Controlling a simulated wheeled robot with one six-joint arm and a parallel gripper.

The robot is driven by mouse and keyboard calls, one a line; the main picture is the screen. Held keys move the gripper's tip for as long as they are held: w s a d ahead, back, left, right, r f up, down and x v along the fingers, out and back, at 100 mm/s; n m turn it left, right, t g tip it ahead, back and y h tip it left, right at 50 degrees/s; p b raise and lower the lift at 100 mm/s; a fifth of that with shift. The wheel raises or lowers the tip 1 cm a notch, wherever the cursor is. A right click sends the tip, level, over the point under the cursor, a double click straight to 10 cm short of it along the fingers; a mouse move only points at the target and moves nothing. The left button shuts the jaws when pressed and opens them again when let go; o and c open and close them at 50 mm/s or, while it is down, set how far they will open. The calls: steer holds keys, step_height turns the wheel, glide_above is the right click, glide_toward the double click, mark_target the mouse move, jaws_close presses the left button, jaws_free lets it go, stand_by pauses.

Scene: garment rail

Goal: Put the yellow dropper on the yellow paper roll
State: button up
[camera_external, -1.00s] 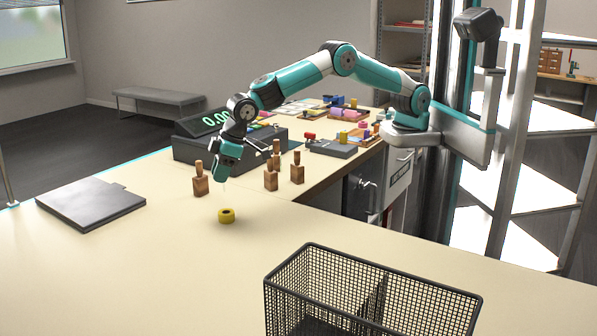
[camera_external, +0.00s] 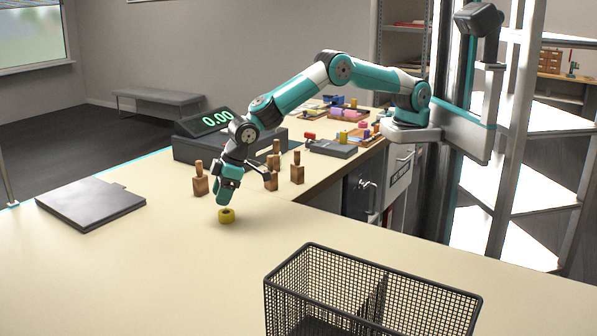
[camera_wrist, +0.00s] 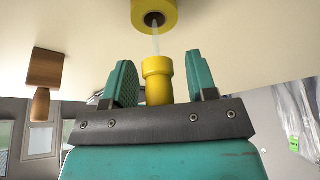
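The yellow paper roll (camera_external: 227,216) stands on the pale table, with its dark centre hole facing up. My gripper (camera_external: 222,202) is directly above it, pointing down. In the wrist view the yellow dropper (camera_wrist: 157,80) is between the two teal fingers of my gripper (camera_wrist: 162,85). A gap shows on each side of the dropper, so the fingers look open around it. Its clear tip meets the hole of the roll (camera_wrist: 141,12); how deep it sits cannot be told. In the external view the dropper is hidden by my gripper.
Several brown wooden-handled blocks stand just behind my gripper; one (camera_external: 200,183) is to its left. A dark flat slab (camera_external: 90,205) lies at left. A black wire basket (camera_external: 290,285) stands at front right.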

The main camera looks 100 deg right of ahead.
steer(key=shift+r, duration=0.1)
steer(key=shift+r+p, duration=0.25)
steer(key=shift+p, duration=0.05)
steer(key=s+d+r+n+b, duration=0.1)
steer(key=s+r+b, duration=0.1)
steer(key=s+r, duration=0.4)
steer(key=s+d+r+b, duration=0.15)
steer(key=s+r, duration=0.25)
steer(key=r, duration=0.5)
steer(key=s+d+r+n+g+y, duration=0.1)
steer(key=s+d+n+g+y, duration=0.1)
steer(key=s, duration=1.6)
steer(key=s+d+r+n+g+y, duration=0.1)
steer(key=s+d+n+g, duration=0.1)
steer(key=s, duration=1.7)
steer(key=shift+d+r+n+y, duration=0.4)
steer(key=shift+d, duration=0.25)
